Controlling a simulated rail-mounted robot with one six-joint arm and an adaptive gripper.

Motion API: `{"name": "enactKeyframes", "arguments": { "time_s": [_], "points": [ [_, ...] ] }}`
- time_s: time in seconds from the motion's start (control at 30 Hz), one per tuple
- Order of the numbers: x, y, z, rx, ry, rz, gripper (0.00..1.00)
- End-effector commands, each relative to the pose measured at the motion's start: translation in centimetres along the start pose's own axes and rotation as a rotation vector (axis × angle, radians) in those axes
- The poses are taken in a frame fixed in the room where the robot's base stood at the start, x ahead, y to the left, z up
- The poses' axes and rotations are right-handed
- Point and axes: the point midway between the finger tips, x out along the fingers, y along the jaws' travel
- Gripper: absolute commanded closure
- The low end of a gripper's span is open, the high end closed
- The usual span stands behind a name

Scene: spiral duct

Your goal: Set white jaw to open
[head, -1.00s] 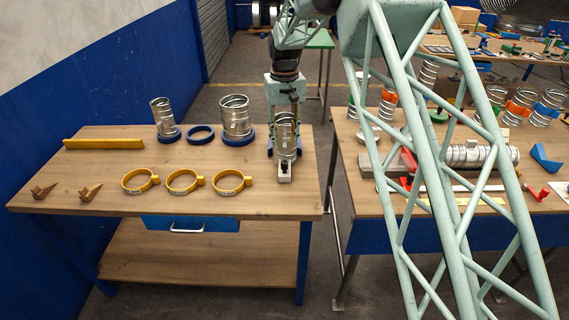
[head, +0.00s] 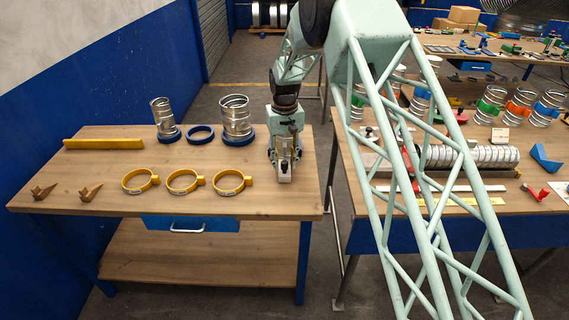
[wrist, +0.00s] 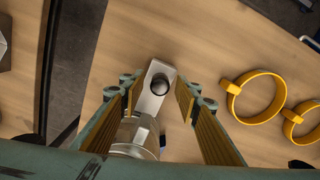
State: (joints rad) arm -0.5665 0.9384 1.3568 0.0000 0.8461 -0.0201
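A pale block with a black knob, which looks like the white jaw (head: 285,178), stands at the right front of the left bench. In the wrist view the white jaw (wrist: 151,104) lies between the fingers, its knob near the fingertip line. My gripper (head: 284,158) is right above and behind it in the head view. In the wrist view my gripper (wrist: 158,93) is open, a finger on either side of the block, with visible gaps. A shiny silver cylinder (wrist: 132,134) shows behind the block between the fingers. My gripper hides most of it in the head view.
Three yellow ring clamps (head: 184,182) lie to the left on the bench. Two silver ducts on blue bases (head: 236,140) and a blue ring (head: 200,134) stand behind them. A second bench (head: 350,200) with a long duct (head: 470,156) is at right.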

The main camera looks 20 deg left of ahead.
Motion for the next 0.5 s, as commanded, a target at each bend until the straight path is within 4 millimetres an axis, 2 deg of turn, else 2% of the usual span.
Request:
{"name": "enactKeyframes", "arguments": {
  "time_s": [0.37,0.5],
  "points": [
    [0.27,0.00,0.01,0.000,0.000,0.000,0.70],
    [0.26,0.00,0.01,0.000,0.000,0.000,0.82]
  ]
}}
